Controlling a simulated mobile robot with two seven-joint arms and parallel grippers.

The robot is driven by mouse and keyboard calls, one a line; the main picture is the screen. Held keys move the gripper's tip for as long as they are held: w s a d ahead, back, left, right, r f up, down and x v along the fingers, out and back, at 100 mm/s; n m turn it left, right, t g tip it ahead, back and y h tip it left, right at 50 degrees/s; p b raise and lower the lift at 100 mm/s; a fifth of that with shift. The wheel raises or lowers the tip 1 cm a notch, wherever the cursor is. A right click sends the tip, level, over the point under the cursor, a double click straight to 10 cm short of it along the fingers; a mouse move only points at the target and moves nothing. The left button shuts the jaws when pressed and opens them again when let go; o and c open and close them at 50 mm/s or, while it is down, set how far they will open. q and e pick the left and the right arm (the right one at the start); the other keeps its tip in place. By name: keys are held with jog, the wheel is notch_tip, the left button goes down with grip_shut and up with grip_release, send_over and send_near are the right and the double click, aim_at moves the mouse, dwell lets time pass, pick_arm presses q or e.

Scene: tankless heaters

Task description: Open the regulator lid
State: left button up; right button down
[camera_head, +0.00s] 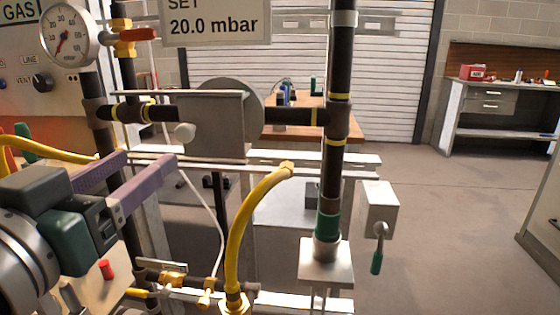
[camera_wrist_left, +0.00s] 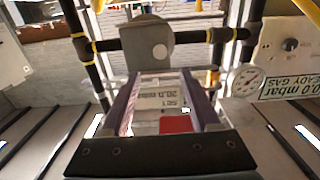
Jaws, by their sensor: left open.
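In the left wrist view the open fingers (camera_wrist_left: 160,75) stand below the regulator (camera_wrist_left: 147,37). My right gripper is out of view.
A "SET 20.0 mbar" sign (camera_head: 215,22) hangs above the regulator. A pressure gauge (camera_head: 68,35) is at upper left. A yellow hose (camera_head: 240,225) curves below the regulator, and a black vertical pipe (camera_head: 340,70) stands right. Open floor lies at right.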

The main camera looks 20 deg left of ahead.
aim_at(182, 133)
pick_arm(q)
jog(key=x, duration=0.9)
jog(key=shift+w+p, duration=0.35)
jog(key=shift+w, duration=0.05)
grip_shut()
dwell(1.0)
